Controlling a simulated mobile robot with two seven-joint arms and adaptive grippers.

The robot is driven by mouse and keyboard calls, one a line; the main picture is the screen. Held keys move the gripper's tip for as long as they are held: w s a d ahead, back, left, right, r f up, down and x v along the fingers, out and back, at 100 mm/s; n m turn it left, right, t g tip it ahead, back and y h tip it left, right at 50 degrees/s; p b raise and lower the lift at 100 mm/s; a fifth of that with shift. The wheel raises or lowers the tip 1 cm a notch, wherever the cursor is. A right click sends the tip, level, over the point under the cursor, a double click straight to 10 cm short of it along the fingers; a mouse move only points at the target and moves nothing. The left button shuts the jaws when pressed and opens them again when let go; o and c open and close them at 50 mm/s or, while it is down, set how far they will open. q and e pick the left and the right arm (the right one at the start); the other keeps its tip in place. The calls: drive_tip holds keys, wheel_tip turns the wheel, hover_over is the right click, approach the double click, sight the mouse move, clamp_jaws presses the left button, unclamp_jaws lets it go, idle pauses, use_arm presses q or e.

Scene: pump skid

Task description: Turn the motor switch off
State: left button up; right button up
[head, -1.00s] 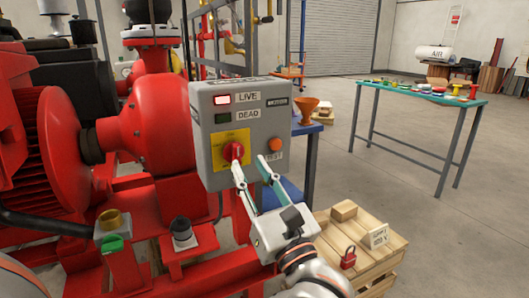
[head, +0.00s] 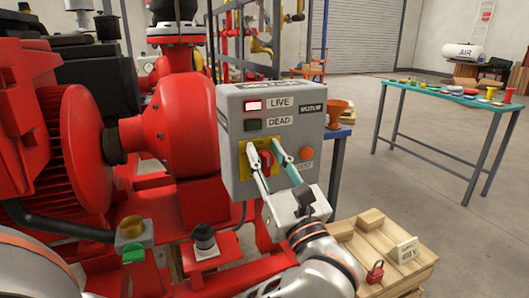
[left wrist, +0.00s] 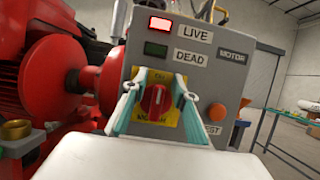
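The motor switch is a red rotary knob (left wrist: 154,98) on a yellow plate (left wrist: 171,128), on the front of a grey control box (head: 233,140). In the left wrist view the knob's grip bar stands upright. The LIVE lamp (head: 253,105) glows whitish red; the DEAD lamp (head: 253,125) is dark green. My left gripper (head: 266,158) is open, its two teal-padded fingers on either side of the knob; it also shows in the left wrist view (left wrist: 160,100). I cannot tell whether the fingers touch the knob. My right gripper is not in view.
An orange TEST button (head: 307,153) sits right of the knob, close to a finger. A wooden crate (head: 385,275) holds a red padlock (head: 376,272) and a tag. The red pump and motor (head: 185,130) stand at left. A teal-topped table (head: 440,96) is back right.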

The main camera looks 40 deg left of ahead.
use_arm(q)
drive_tip(key=shift+d, duration=0.1)
clamp_jaws()
drive_tip(key=shift+f, duration=0.1)
